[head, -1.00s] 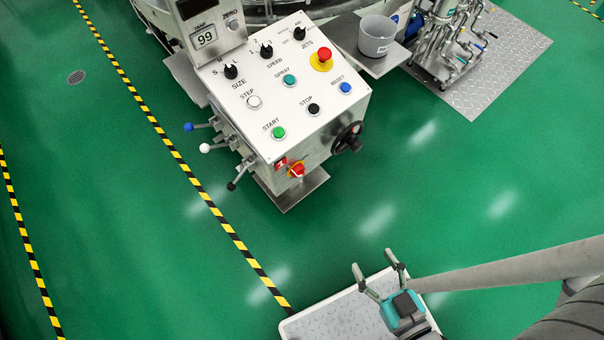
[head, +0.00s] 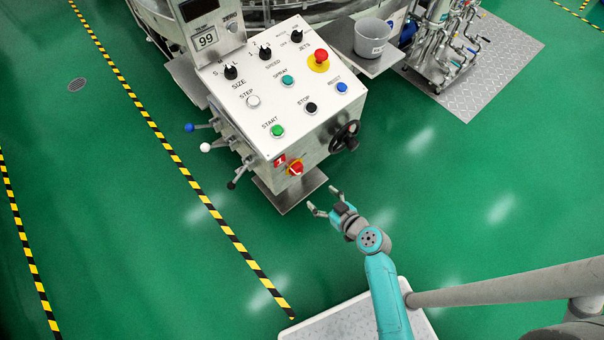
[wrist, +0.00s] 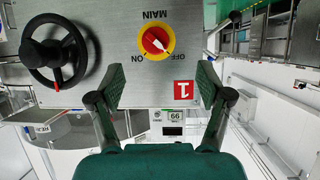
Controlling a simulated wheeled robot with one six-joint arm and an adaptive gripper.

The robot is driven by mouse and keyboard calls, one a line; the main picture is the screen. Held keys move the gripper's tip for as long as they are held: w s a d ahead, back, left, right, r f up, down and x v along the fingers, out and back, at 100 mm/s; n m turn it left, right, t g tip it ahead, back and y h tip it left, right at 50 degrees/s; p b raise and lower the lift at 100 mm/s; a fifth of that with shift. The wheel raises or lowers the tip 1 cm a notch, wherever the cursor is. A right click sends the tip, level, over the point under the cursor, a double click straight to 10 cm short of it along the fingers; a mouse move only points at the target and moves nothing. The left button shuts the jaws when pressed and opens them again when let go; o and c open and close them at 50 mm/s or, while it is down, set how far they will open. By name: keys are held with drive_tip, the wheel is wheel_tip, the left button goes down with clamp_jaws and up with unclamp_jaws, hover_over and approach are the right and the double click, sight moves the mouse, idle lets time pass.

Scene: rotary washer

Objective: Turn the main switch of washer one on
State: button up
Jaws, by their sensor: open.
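The main switch (head: 296,168) is a red knob on a yellow disc, low on the front of the washer's control box. The wrist view, upside down, shows the switch (wrist: 157,41) with MAIN, OFF and ON labels. Its white pointer appears to lie toward OFF. A red label with a 1 (wrist: 183,89) sits beside it, marking washer one. My gripper (head: 323,198) is open and empty, in front of the panel and apart from the switch. In the wrist view the switch lies beyond and between my two fingers (wrist: 161,84).
A black handwheel (head: 345,137) sticks out right of the switch. Levers with blue, white and black knobs (head: 206,147) stick out to the left. Push buttons and selectors cover the top panel (head: 290,95). A metal foot plate (head: 293,192) lies below.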

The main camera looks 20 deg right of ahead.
drive_tip(key=n+y, duration=0.1)
approach(299, 170)
drive_tip(key=x, duration=0.9)
drive_tip(key=shift+a+r, duration=0.1)
drive_tip(key=c, duration=1.2)
drive_tip(key=shift+o, duration=0.2)
